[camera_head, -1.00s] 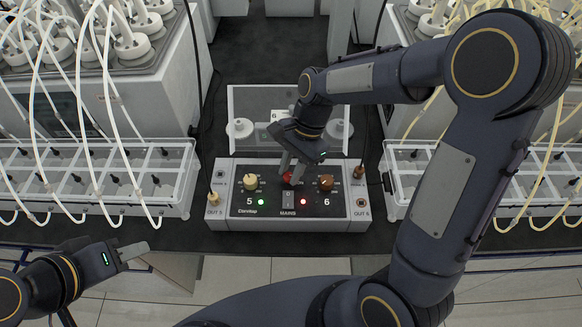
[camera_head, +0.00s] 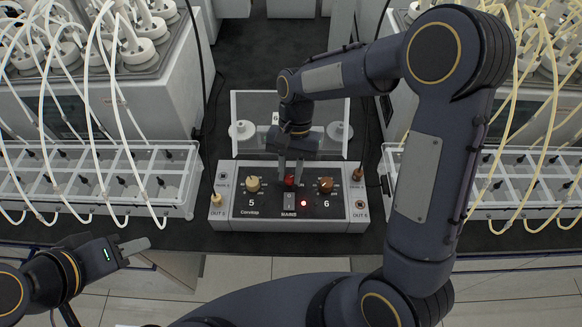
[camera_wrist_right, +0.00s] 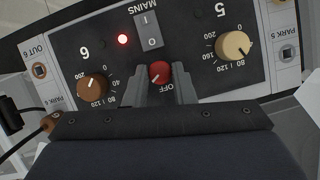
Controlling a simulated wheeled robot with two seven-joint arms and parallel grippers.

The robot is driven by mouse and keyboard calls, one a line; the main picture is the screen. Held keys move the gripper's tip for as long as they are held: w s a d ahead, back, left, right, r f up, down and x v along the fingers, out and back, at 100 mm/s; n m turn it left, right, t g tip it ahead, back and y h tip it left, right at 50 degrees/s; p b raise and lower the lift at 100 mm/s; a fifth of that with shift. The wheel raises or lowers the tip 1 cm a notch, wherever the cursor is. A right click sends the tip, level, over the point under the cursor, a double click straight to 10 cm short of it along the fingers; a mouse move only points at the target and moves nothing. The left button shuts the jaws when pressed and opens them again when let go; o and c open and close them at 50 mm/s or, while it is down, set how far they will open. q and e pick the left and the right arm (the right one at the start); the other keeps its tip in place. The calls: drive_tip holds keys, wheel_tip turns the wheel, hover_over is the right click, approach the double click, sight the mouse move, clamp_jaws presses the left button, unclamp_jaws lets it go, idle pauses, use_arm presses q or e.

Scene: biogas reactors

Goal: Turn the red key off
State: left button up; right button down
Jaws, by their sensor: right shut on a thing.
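The red key (camera_head: 290,180) is a round red knob in the middle of the grey control box (camera_head: 225,213), just behind the MAINS switch. In the right wrist view the red key (camera_wrist_right: 160,72) sits between my two right fingers, with an OFF mark beside it and its pale pointer line slanting. My right gripper (camera_head: 290,172) is shut on the red key, its fingers pointing down to the panel; it also shows in the right wrist view (camera_wrist_right: 160,84). My left gripper (camera_head: 136,250) is low at the left, away from the box; its finger gap is unclear.
A cream knob (camera_head: 252,184) marked 5 and a brown knob (camera_head: 326,184) marked 6 flank the red key closely. A red lamp (camera_head: 304,203) is lit beside the MAINS switch (camera_head: 289,201). White racks with tubes stand on both sides of the box.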

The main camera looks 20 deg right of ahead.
drive_tip(key=n+h, duration=0.1)
drive_tip(key=n, duration=0.3)
drive_tip(key=n+h, duration=0.1)
drive_tip(key=n, duration=0.1)
drive_tip(key=shift+w+a+n+h+p, duration=0.1)
drive_tip(key=shift+a+n+h+p, duration=0.15)
drive_tip(key=shift+n+h+p, duration=0.1)
drive_tip(key=n, duration=0.2)
drive_tip(key=n+h, duration=0.1)
drive_tip(key=n, duration=0.1)
drive_tip(key=shift+a+n+h, duration=0.15)
drive_tip(key=shift+n+h, duration=0.1)
drive_tip(key=c, duration=2.2)
unclamp_jaws()
drive_tip(key=c, duration=1.2)
unclamp_jaws()
drive_tip(key=shift+c, duration=0.2)
drive_tip(key=v, duration=0.8)
drive_tip(key=shift+b, duration=0.45)
